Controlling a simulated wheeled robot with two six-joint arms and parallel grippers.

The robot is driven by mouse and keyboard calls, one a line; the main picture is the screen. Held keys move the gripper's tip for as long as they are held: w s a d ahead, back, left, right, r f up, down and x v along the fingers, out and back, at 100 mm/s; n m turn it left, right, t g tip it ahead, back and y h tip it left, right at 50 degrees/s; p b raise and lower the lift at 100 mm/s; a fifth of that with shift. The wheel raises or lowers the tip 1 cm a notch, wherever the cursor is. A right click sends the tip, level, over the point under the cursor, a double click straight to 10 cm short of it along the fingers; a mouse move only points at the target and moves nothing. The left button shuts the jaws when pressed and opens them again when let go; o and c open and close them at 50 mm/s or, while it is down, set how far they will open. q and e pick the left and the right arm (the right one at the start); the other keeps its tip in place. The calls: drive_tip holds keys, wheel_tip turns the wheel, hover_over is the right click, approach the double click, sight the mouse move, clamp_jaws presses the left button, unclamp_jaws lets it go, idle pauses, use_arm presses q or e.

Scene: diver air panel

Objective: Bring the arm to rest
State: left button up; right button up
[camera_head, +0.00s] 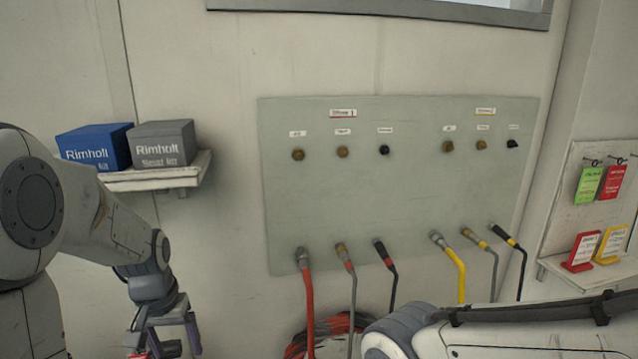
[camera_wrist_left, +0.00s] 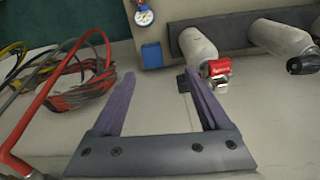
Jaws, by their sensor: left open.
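My left arm comes in from the left in the head view, and its gripper (camera_head: 172,342) hangs low below the shelf, partly cut off by the bottom edge. In the left wrist view the two purple fingers of the left gripper (camera_wrist_left: 158,92) stand wide apart with nothing between them. Pale floor or wall surface shows between the fingers. Part of my right arm (camera_head: 500,335) crosses the lower right of the head view; its gripper is out of view.
A pale panel (camera_head: 400,195) carries fittings above and several hoses below. A shelf (camera_head: 150,180) holds a blue box (camera_head: 95,147) and a grey box (camera_head: 163,143). Tags hang at right. Coiled hoses (camera_wrist_left: 85,92), grey cylinders (camera_wrist_left: 195,45) and a gauge (camera_wrist_left: 144,17) lie around the left gripper's view.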

use_arm(q)
drive_tip(key=s+d+f+m+t, duration=0.1)
drive_tip(key=s+d+f+m, duration=0.1)
drive_tip(key=s+d, duration=0.7)
drive_tip(key=s+d+r+m+g, duration=0.1)
drive_tip(key=s+d+r+m, duration=0.1)
drive_tip(key=s+d, duration=0.3)
drive_tip(key=s+d+r+m+g+h, duration=0.1)
drive_tip(key=s+d+r+m, duration=0.2)
drive_tip(key=d, duration=0.6)
drive_tip(key=s+m, duration=0.2)
drive_tip(key=shift+s+d+r, duration=0.15)
drive_tip(key=shift+s, duration=0.25)
drive_tip(key=shift+c, duration=0.3)
